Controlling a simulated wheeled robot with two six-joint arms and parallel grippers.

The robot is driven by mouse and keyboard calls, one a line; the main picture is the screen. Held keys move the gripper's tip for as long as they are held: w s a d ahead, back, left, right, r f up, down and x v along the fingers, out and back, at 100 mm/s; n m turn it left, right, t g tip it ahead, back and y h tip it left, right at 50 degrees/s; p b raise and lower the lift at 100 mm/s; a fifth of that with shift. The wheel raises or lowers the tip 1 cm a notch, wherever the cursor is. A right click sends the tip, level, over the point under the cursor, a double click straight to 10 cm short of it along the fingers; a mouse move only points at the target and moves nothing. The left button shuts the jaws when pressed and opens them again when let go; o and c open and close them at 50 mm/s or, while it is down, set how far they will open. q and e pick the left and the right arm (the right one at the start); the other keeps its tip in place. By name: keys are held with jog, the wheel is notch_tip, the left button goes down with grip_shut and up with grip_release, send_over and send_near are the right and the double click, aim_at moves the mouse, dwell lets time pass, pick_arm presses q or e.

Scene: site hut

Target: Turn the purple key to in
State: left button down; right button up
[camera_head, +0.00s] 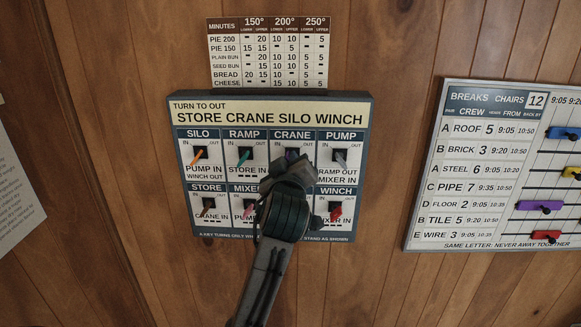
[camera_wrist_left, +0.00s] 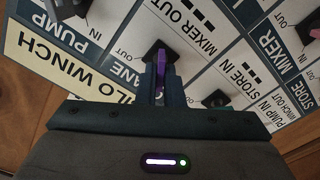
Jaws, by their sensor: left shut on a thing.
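The purple key (camera_head: 291,154) sits in the black lock of the CRANE cell, top row of the key board (camera_head: 184,150). My left gripper (camera_head: 291,168) reaches up over the board from below and covers part of that cell. In the left wrist view the gripper (camera_wrist_left: 161,88) is shut on the purple key (camera_wrist_left: 161,62), with its fingers on both sides of it. An OUT mark shows beside the lock there; the IN mark is hidden. I cannot tell for sure which mark the key points to. My right gripper is not in view.
Close around are an orange key (camera_head: 200,154), a teal key (camera_head: 243,160), a grey key (camera_head: 340,156), a pink key (camera_head: 248,208) and a red key (camera_head: 336,213). My arm hides the cell below CRANE. A breaks board (camera_head: 470,243) hangs right; an oven chart (camera_head: 268,55) hangs above.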

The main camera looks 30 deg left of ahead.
pick_arm(q)
jog(key=shift+r+n, duration=0.1)
jog(key=shift+n, duration=0.5)
jog(key=c, duration=1.6)
grip_release()
jog(key=shift+o, duration=0.2)
jog(key=shift+w, duration=0.15)
jog(key=p+v, duration=1)
jog(key=v, duration=0.1)
jog(key=shift+p, duration=0.3)
